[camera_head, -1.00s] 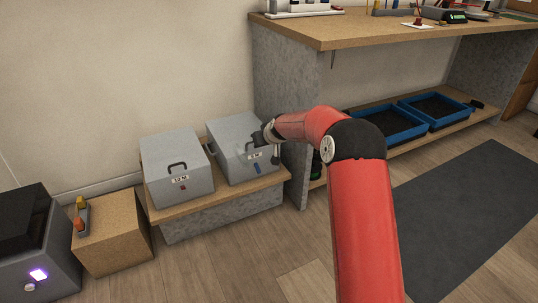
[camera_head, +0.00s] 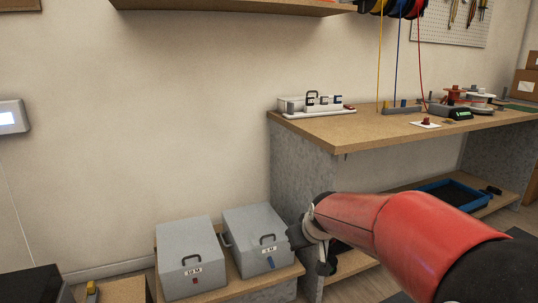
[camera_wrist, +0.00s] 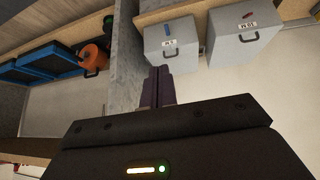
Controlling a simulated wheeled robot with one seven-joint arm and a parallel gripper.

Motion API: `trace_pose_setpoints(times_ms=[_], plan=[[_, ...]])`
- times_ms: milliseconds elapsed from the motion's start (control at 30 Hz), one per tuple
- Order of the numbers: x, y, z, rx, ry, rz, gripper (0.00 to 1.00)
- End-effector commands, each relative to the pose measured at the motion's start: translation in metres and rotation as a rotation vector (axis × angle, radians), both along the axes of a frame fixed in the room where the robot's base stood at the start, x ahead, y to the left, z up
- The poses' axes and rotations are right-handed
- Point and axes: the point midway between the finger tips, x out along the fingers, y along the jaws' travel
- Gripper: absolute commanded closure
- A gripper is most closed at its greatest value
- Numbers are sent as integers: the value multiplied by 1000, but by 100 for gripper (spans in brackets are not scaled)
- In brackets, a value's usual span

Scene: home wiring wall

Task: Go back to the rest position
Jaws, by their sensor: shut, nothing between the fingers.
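My red arm reaches in from the lower right in the head view. My gripper (camera_wrist: 158,88) shows in the wrist view with its dark fingers together and nothing between them. In the head view its dark end is beside the right-hand grey box (camera_head: 258,240), and I cannot tell whether it touches the box. That box has a handle and a blue mark, and it also shows in the wrist view (camera_wrist: 172,40). The left-hand grey box (camera_head: 190,258), with a red mark, stands next to it. Both boxes look closed.
A workbench (camera_head: 350,130) stands to the right with a white rack (camera_head: 310,105) and tools on top. A blue tray (camera_head: 450,196) lies on its lower shelf. A shelf (camera_head: 230,5) hangs above. The wall above the boxes is clear.

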Motion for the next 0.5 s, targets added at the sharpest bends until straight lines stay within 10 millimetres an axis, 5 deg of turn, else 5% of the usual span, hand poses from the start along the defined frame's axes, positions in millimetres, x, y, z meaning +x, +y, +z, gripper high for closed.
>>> trace_pose_setpoints(times_ms=[33, 200, 500], plan=[[-26, -6, 26, -9, 4, -21, 100], [-111, -28, 66, -16, 50, -110, 100], [-244, -57, 90, 27, 119, -257, 100]])
